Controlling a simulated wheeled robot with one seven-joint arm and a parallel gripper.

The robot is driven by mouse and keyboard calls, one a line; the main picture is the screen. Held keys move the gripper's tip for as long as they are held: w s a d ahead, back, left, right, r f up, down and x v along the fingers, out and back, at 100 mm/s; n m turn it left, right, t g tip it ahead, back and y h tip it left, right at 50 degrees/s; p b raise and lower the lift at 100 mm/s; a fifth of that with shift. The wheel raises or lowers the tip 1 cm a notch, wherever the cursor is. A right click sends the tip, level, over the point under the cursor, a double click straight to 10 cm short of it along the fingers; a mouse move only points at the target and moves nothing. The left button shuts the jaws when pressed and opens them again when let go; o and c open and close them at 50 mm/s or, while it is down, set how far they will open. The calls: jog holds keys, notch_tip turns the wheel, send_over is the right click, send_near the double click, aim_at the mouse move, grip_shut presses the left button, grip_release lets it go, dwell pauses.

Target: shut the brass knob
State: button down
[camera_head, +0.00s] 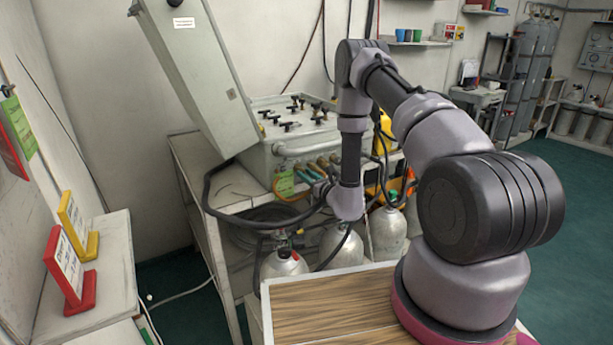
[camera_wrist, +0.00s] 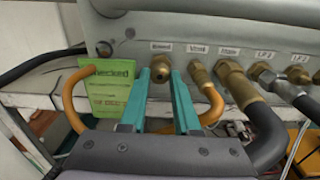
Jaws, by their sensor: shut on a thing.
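The brass knob (camera_wrist: 159,70) sticks out of the front lower face of the grey air panel (camera_wrist: 230,30), under the leftmost of a row of small white labels. My gripper (camera_wrist: 161,80) has its two teal fingers on either side of the knob and is shut on it. The fingers point up at the panel in the wrist view. In the head view the panel (camera_head: 262,160) stands on a bench with its lid raised, and the knob cannot be made out there.
Brass fittings with hoses (camera_wrist: 238,85) sit close to the right of the knob. Orange hose (camera_wrist: 70,100) and a green tag (camera_wrist: 108,92) are at its left. Gas cylinders (camera_head: 285,264) stand below the panel. A wooden-topped surface (camera_head: 325,310) is in front.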

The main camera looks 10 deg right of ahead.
jog(key=m, duration=0.6)
jog(key=shift+d+f, duration=0.1)
jog(key=m, duration=0.6)
dwell(0.4)
jog(key=c, duration=0.6)
grip_release()
jog(key=shift+c, duration=0.2)
jog(key=v, duration=1)
jog(key=shift+s, duration=0.4)
jog(key=shift+f, duration=0.1)
